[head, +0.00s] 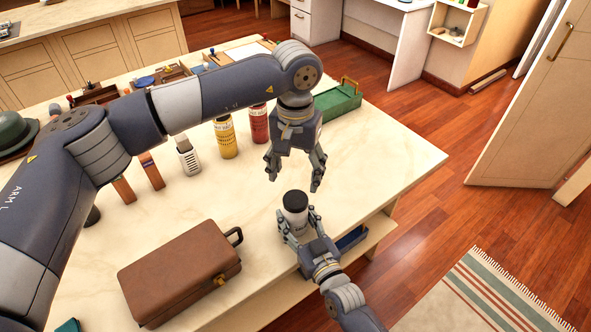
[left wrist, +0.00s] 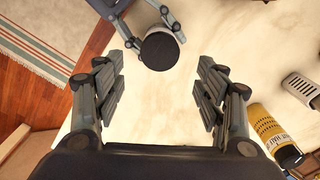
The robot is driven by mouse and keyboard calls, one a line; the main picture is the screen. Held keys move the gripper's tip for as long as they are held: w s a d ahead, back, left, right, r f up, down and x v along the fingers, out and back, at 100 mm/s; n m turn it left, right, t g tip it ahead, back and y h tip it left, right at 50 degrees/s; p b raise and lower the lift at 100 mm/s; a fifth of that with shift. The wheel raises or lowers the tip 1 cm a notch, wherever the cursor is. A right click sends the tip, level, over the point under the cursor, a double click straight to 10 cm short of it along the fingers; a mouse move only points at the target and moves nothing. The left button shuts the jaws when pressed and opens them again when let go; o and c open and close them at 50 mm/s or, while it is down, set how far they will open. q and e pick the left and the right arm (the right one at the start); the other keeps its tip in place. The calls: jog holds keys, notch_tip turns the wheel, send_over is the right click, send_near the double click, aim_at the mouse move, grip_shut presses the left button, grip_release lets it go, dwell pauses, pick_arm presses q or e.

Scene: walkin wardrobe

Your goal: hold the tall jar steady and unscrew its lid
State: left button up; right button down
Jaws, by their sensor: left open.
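The tall jar (head: 294,216) stands upright near the table's right edge, with a pale body and a black lid (head: 295,200). The lid also shows from above in the left wrist view (left wrist: 159,51). My right gripper (head: 298,224) has its fingers on both sides of the jar's body, closed on it; the finger contact is partly hidden. My left gripper (head: 294,182) is open and empty above the jar, pointing down. In the left wrist view its fingers (left wrist: 155,78) are spread wide, and the lid lies beyond the gap between them, not enclosed.
A brown case (head: 180,275) lies at the table's front. A blue bin (head: 350,238) sits below the tabletop edge. Table left of the jar is clear.

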aim_at(296, 199)
pick_arm(q)
jog(key=shift+m, duration=1.1)
jog(key=shift+f, duration=0.3)
notch_tip(296, 199, down, 7)
jog(key=shift+f, duration=0.2)
jog(key=shift+c, duration=0.6)
jog(key=c, duration=1)
